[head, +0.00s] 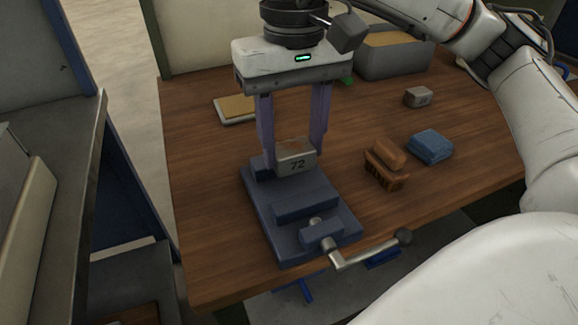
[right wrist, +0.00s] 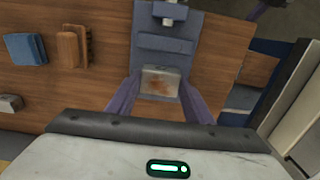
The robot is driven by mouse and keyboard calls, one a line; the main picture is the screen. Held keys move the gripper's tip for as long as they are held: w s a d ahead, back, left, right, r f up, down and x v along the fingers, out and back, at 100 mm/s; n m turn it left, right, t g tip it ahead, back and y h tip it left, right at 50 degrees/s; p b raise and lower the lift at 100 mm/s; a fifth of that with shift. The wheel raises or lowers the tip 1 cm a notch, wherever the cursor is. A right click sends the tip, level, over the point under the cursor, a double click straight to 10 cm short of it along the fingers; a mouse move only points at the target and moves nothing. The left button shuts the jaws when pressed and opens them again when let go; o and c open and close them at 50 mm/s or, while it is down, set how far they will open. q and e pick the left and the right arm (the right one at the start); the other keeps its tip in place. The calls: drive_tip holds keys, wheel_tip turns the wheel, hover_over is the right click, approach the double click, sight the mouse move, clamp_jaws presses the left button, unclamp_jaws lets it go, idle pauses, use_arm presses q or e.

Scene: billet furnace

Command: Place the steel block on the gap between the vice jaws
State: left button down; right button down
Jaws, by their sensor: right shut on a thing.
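The steel block (head: 297,162), a grey block marked 72, is between the two purple fingers of my right gripper (head: 291,152), which is shut on it. In the right wrist view the block (right wrist: 160,82) shows a rust-stained top between the fingertips. The blue vice (head: 331,239) stands on the bench below. Its front jaw (head: 305,208) is in front of the block; its back jaw (head: 262,168) is partly hidden behind the block and fingers. The block is over the back part of the vice; I cannot tell whether it touches it. My left gripper is not in view.
The vice handle (head: 367,249) sticks out at the bench's front edge. To the right lie a brown brush (head: 386,164), a blue cloth (head: 430,146) and another grey block (head: 417,97). A grey bin (head: 395,62) and a pad (head: 235,109) are farther back. Bare wood (head: 205,185) lies left of the vice.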

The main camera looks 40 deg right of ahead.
sight(292, 166)
drive_tip(key=shift+f, duration=2.3)
drive_tip(key=shift+w, duration=0.1)
drive_tip(key=shift+f, duration=0.1)
drive_tip(key=c, duration=1.3)
unclamp_jaws()
drive_tip(key=shift+f+b, duration=0.15)
drive_tip(key=shift+b, duration=0.2)
drive_tip(key=shift+c, duration=0.2)
drive_tip(key=o, duration=0.4)
drive_tip(key=shift+o, duration=0.2)
drive_tip(key=shift+r, duration=0.2)
